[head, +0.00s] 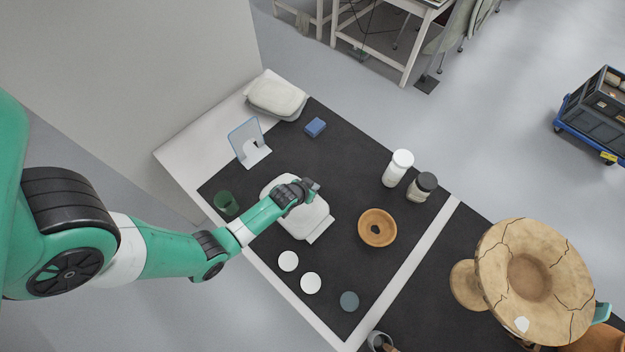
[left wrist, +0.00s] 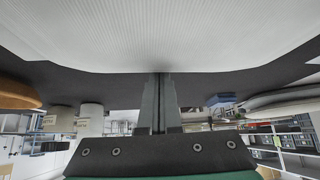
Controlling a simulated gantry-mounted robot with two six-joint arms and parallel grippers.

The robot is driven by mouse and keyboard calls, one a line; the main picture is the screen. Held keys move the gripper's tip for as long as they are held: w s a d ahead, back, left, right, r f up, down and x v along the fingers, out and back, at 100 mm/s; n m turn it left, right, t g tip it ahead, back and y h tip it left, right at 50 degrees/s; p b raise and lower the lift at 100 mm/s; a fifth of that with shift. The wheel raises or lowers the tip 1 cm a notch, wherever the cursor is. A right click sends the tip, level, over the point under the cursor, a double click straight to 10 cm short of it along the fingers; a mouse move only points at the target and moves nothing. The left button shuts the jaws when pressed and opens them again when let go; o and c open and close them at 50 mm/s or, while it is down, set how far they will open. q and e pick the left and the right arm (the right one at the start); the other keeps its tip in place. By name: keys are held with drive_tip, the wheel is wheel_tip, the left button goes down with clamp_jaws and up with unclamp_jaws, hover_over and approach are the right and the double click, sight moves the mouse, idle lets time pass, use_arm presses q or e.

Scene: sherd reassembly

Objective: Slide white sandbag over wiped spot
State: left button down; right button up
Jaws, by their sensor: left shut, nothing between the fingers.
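A white, rounded, pillow-like bag, which I take to be the white sandbag (head: 307,222), lies on the dark mat under my left gripper. A flat pale flap shows at its lower right edge. My left gripper (head: 312,187) is shut and empty at the bag's upper right side. In the left wrist view the fingers (left wrist: 161,82) are together, with their tips at the edge of the bag's ribbed white surface (left wrist: 160,35). I cannot tell whether they touch it. The wiped spot cannot be made out. My right gripper is not in view.
A folded white stack (head: 275,94) lies behind; a cracked vessel (head: 535,280) stands right.

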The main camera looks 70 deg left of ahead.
use_arm(q)
drive_tip(key=shift+w+a+r+p, duration=0.3)
drive_tip(key=shift+w+a+r, duration=0.25)
drive_tip(key=shift+w, duration=0.25)
drive_tip(key=r, duration=0.1)
drive_tip(key=r+p, duration=0.1)
drive_tip(key=p, duration=0.1)
drive_tip(key=shift+s+d+r, duration=0.25)
drive_tip(key=shift+s+r, duration=0.05)
drive_tip(key=shift+r, duration=0.1)
drive_tip(key=v, duration=0.2)
drive_tip(key=p+v, duration=0.2)
drive_tip(key=v, duration=0.1)
drive_tip(key=shift+s+d+f, duration=0.1)
drive_tip(key=shift+s+d, duration=0.25)
drive_tip(key=shift+s, duration=0.15)
drive_tip(key=shift+s+d+r, duration=0.1)
drive_tip(key=shift+s+r, duration=0.05)
drive_tip(key=shift+r, duration=0.2)
drive_tip(key=shift+s+d+r, duration=0.1)
drive_tip(key=shift+s+d, duration=0.05)
drive_tip(key=shift+s, duration=0.05)
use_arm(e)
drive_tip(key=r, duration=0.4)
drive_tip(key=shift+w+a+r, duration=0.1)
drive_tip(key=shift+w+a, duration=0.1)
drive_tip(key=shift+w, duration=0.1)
use_arm(q)
drive_tip(key=shift+w, duration=0.1)
